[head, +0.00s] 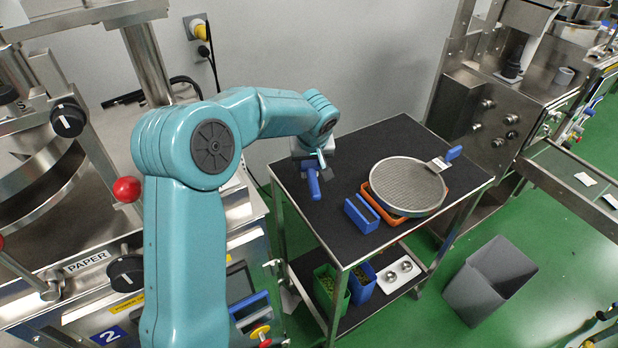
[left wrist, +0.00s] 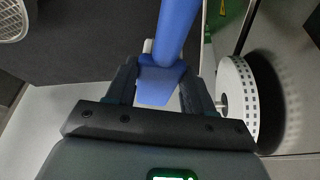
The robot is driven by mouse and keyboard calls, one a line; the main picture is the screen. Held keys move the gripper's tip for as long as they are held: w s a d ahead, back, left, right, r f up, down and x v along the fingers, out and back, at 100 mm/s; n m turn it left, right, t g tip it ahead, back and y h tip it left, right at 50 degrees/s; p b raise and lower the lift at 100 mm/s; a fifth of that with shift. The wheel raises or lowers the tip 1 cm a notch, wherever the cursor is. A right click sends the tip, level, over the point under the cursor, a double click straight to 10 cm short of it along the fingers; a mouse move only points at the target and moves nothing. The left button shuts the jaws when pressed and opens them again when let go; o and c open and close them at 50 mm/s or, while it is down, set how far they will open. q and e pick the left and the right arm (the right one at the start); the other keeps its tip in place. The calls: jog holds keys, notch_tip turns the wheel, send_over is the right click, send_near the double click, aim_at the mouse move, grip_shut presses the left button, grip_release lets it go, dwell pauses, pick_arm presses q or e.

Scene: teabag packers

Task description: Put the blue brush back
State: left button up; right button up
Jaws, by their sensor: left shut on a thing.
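The blue brush (head: 313,182) is in my left gripper (head: 312,160), above the left part of the black-topped cart (head: 410,138) in the head view. In the left wrist view the brush's blue handle (left wrist: 175,35) stands between the two dark fingers of the left gripper (left wrist: 165,85), which are shut on it. A blue holder (head: 361,214), shaped like a narrow open box, stands on the cart top to the right of the brush. The brush and the holder are apart. My right gripper is not in view.
A round sieve (head: 407,186) rests over an orange tray (head: 378,212) beside the blue holder. A green bin (head: 329,292), a blue bin (head: 363,284) and a white plate sit on the lower shelf. A grey bin (head: 490,280) stands on the floor. Machines flank the cart.

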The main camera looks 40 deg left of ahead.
pick_arm(q)
notch_tip(320, 180, down, 6)
jog(key=shift+a+r, duration=0.1)
jog(key=shift+s, duration=0.1)
jog(key=o, duration=1.2)
jog(key=shift+c, duration=0.2)
